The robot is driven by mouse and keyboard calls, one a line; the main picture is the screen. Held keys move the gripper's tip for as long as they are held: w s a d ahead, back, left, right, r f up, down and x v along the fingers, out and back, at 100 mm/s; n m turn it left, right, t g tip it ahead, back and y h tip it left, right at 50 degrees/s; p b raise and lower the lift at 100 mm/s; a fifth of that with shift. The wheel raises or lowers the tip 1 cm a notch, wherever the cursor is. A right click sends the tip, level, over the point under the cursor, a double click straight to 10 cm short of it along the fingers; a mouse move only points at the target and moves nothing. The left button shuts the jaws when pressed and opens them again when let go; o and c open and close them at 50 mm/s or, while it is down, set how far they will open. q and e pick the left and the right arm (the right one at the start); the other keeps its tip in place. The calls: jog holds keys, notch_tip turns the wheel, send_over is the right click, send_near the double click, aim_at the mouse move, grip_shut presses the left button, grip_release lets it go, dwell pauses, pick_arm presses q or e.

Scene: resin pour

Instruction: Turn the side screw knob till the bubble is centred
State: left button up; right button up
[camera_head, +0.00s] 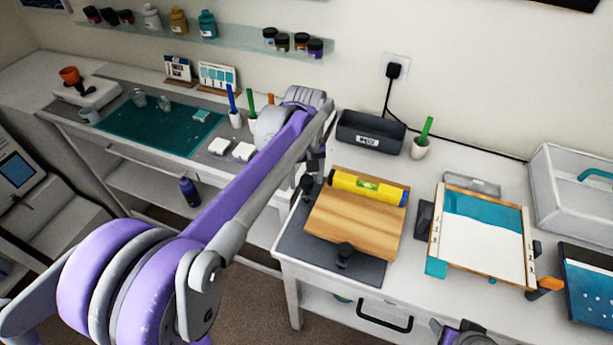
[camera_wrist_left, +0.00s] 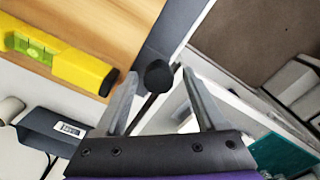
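A wooden board (camera_head: 352,222) lies on a dark base plate (camera_head: 300,246) with a yellow spirit level (camera_head: 345,181) along its far edge. The level's green vial (camera_head: 367,186) also shows in the left wrist view (camera_wrist_left: 36,48); I cannot tell the bubble's exact position. The black side screw knob (camera_head: 307,184) is at the board's left edge, and another black knob (camera_head: 344,254) is at the front. My left gripper (camera_head: 315,163) is open; in the wrist view the side knob (camera_wrist_left: 158,76) appears between its fingertips, with gaps on both sides. Part of my right gripper (camera_head: 465,334) shows at the bottom edge; its fingers are unclear.
A dark grey bin (camera_head: 370,132) stands behind the level, with a white pot holding a green stick (camera_head: 420,146) beside it. A framed teal-and-white panel (camera_head: 482,238) lies to the right of the board. A pale toolbox (camera_head: 572,190) stands far right.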

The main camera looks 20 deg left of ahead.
aim_at(306, 180)
pick_arm(q)
notch_tip(306, 180, up, 11)
jog(key=shift+p, duration=0.3)
dwell(0.5)
jog(key=shift+s+d+f, duration=0.1)
jog(key=shift+s, duration=0.05)
jog(key=s+d+f+m+t, duration=0.1)
jog(key=s+f+m, duration=0.1)
jog(key=s+f, duration=0.3)
jog(key=s+d+f+m+t, duration=0.2)
jog(key=s+f+m, duration=0.1)
jog(key=s+f, duration=0.2)
jog(key=s+d+f+m+t, duration=0.2)
jog(key=s+f, duration=0.3)
jog(key=s, duration=0.3)
jog(key=shift+s+f+m, duration=0.25)
jog(key=shift+s+m, duration=0.15)
jog(key=shift+m, duration=0.1)
